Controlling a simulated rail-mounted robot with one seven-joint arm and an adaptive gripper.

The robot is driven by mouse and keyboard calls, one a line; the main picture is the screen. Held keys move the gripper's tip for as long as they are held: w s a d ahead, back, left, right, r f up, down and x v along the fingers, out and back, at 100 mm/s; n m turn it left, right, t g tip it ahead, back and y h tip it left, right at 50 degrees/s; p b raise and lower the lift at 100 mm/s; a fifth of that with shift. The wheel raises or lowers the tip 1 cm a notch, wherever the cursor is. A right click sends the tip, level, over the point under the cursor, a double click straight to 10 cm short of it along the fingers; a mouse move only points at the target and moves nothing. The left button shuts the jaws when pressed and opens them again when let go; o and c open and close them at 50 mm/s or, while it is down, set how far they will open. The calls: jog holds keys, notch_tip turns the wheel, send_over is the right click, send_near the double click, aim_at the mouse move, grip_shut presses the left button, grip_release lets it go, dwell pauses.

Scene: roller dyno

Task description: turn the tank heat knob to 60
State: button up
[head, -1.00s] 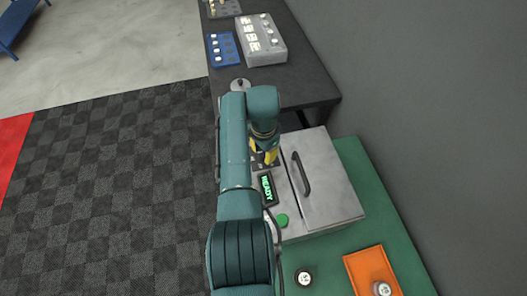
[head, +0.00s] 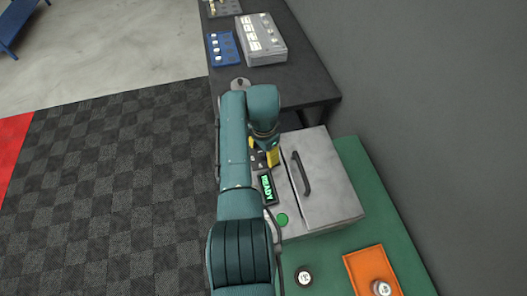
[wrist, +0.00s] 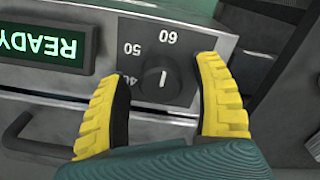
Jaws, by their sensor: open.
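The tank heat knob (wrist: 157,80) is a small dark round knob on a dark dial plate, in the middle of the wrist view. A short white line marks its face. The marks 40, 50 and 60 (wrist: 168,37) stand around it, with 60 beyond the knob at the top of the picture. My gripper (wrist: 162,72) is open, with one yellow finger on either side of the knob and gaps to both. In the head view my gripper (head: 264,153) is over the dial plate, and my arm hides much of it. The tank (head: 335,190) is a grey metal box.
A lit READY display (head: 267,188) and a green button (head: 282,219) sit beside the dial. The tank lid has a dark handle (head: 301,173). An orange tray (head: 362,265) lies on the green bench (head: 405,250). A dark table (head: 300,85) stands beyond.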

notch_tip(320, 180, up, 12)
jog(key=shift+f, duration=0.15)
dwell(0.5)
